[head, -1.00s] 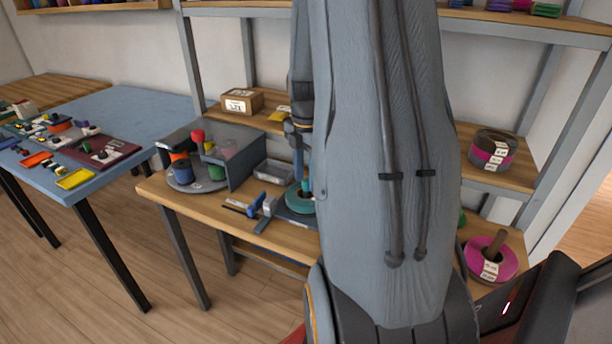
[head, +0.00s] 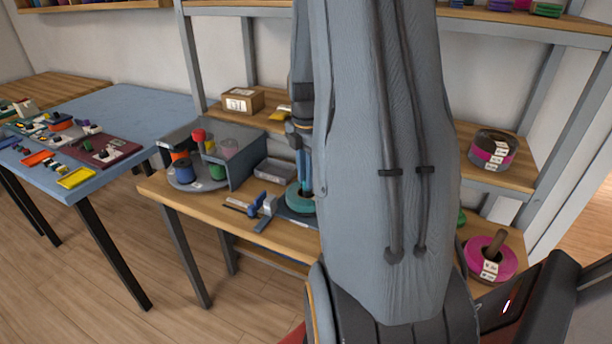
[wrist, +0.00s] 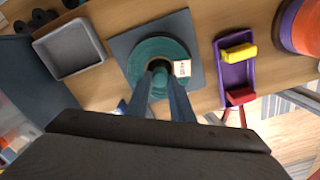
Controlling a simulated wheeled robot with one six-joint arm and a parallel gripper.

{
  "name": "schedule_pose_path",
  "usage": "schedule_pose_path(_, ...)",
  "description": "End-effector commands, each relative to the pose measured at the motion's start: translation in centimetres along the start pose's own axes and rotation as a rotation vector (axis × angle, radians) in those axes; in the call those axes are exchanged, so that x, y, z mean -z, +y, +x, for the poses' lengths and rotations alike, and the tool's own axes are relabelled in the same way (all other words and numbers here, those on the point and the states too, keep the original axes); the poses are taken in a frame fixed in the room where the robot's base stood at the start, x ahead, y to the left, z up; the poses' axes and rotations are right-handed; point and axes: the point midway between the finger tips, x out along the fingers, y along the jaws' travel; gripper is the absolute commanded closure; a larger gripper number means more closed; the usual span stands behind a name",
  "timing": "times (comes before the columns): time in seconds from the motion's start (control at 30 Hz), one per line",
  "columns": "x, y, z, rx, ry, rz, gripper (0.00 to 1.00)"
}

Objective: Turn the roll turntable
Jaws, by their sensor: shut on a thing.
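A teal roll (wrist: 138,55) lies flat on a square dark grey base (wrist: 196,50) in the wrist view. It carries a small white label. In the head view the roll (head: 299,203) is partly hidden by my arm. Whether that part belongs to the roll or to the turntable is unclear. A round grey turntable (head: 204,185) with several coloured spools stands at the bench's left end, apart from my gripper.
A purple tray (wrist: 234,76) with yellow and red pieces lies right of the base. A grey open tray (wrist: 68,50) lies left. A blue-handled tool (head: 257,203) lies on the bench. A magenta roll (head: 489,262) sits at the right end.

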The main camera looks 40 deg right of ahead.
Motion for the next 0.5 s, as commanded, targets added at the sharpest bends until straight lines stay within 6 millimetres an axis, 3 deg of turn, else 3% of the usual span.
schedule_pose_path(0.5,-0.05,-0.06,-0.14,0.003,0.000,0.233,1.00)
